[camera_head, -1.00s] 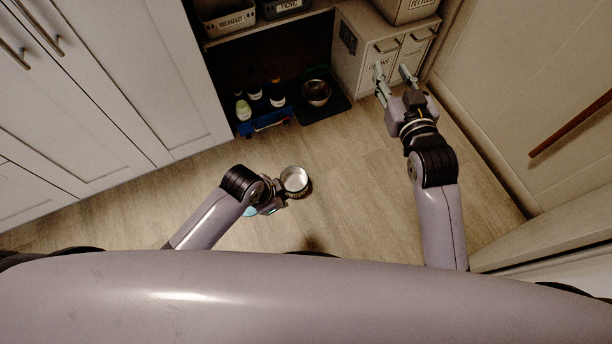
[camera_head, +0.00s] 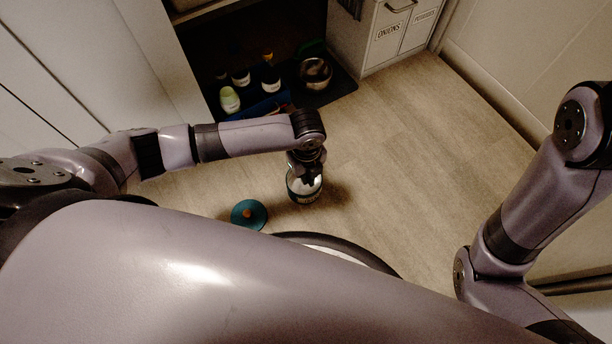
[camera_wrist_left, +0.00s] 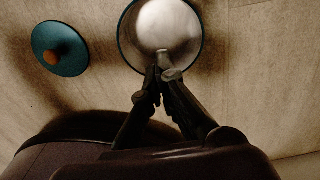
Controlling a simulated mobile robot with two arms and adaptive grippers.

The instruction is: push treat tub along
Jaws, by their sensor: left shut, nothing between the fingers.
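The treat tub (camera_head: 303,193) stands upright on the floor in front of my body, round and open at the top, with a label on its side. In the left wrist view the tub (camera_wrist_left: 165,30) shows a teal rim and a pale, shiny inside. My left gripper (camera_head: 308,176) is above the tub and hides part of it. In the left wrist view its fingertips (camera_wrist_left: 165,75) are together over the near rim; I cannot tell whether they touch it. My right gripper is out of view.
A teal lid (camera_head: 249,214) with an orange knob lies on the floor left of the tub. Bottles (camera_head: 270,78) and a metal bowl (camera_head: 315,73) stand in the dark alcove behind. Drawers (camera_head: 392,35) stand at the back right. Floor right of the tub is clear.

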